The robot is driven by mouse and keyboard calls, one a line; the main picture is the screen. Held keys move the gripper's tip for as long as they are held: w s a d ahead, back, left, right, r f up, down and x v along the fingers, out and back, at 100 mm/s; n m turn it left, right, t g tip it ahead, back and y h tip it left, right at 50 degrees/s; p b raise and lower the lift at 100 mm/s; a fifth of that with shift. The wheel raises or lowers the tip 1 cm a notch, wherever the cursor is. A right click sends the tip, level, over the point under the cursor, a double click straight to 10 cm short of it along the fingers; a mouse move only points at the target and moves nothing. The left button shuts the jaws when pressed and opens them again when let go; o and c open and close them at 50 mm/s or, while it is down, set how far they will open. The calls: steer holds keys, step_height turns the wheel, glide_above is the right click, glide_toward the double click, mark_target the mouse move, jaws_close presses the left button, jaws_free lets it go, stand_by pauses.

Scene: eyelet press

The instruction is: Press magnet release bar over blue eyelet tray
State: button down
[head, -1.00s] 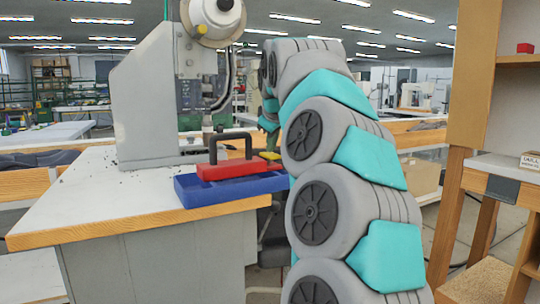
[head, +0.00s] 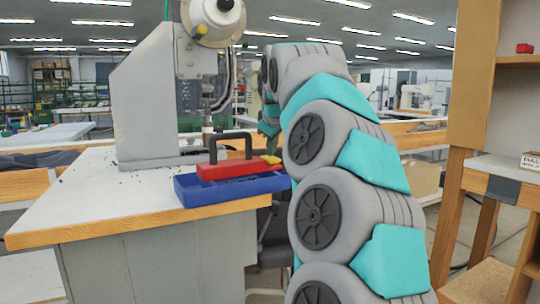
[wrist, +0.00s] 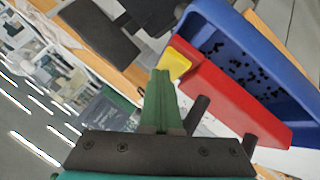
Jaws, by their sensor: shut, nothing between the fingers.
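The blue tray (head: 232,192) sits at the bench's front right corner. The magnet, a red block (head: 228,169) with a black handle (head: 213,148), rests across the tray. Its yellow release bar (head: 270,158) sticks out at the right end. In the wrist view the tray (wrist: 222,28) holds many small dark eyelets (wrist: 238,70) beside the red block (wrist: 215,92). My gripper (wrist: 160,72) is shut and empty, its green fingertips beside the yellow bar (wrist: 174,64). I cannot tell whether they touch it. My arm mostly hides the gripper in the head view.
The grey press (head: 150,105) stands behind the tray, its head (head: 215,18) above. Dark specks lie on the white bench top (head: 85,195), whose left part is clear. A wooden shelf unit (head: 478,75) stands at the right.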

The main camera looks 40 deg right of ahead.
mark_target(272, 158)
stand_by(0.4)
steer(key=shift+r+p, duration=1.05)
steer(key=shift+r, duration=0.05)
steer(key=shift+r, duration=0.15)
step_height(272, 158, up, 5)
steer(key=p, duration=0.3)
stand_by(0.6)
